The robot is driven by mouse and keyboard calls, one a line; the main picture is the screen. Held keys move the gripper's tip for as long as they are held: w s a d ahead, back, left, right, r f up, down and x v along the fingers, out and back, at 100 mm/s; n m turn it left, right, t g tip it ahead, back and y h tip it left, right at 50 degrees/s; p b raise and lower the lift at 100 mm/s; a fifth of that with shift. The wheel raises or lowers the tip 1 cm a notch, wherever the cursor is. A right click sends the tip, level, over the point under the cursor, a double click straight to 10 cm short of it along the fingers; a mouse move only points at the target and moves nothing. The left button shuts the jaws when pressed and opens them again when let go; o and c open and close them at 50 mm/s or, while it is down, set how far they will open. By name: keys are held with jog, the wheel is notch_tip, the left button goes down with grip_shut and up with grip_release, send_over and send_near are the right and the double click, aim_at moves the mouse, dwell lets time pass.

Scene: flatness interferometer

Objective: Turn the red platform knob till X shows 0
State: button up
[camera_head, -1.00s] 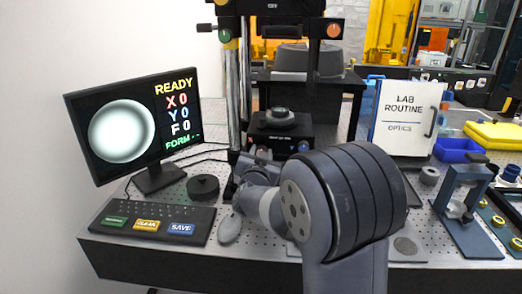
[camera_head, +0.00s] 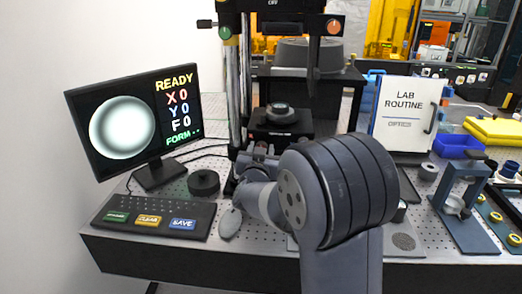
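The monitor (camera_head: 133,122) at left reads READY, X 0, Y 0, F 0 and FORM with dashes, beside a plain bright disc without fringes. The platform (camera_head: 281,132) stands under the interferometer column, with a dark round part (camera_head: 280,113) on top. The red platform knob cannot be made out; my arm covers the platform's lower front. My gripper (camera_head: 254,160) is at the platform's lower left front, small and mostly hidden behind my wrist. Whether it is open or shut, or touches a knob, I cannot tell.
A keyboard (camera_head: 120,209) with green, yellow and blue keys, a mouse (camera_head: 230,223) and a black round puck (camera_head: 203,183) lie left of my arm. A LAB ROUTINE board (camera_head: 405,114) and a blue-grey stand (camera_head: 462,205) are at right.

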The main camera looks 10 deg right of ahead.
jog(key=shift+o, duration=1.2)
jog(key=shift+s, duration=0.1)
jog(key=b+v, duration=0.1)
jog(key=v, duration=0.9)
jog(key=shift+s+a, duration=0.15)
jog(key=shift+s, duration=0.2)
jog(key=x, duration=1.1)
jog(key=shift+p, duration=0.4)
jog(key=shift+s+m, duration=0.1)
jog(key=shift+m, duration=0.2)
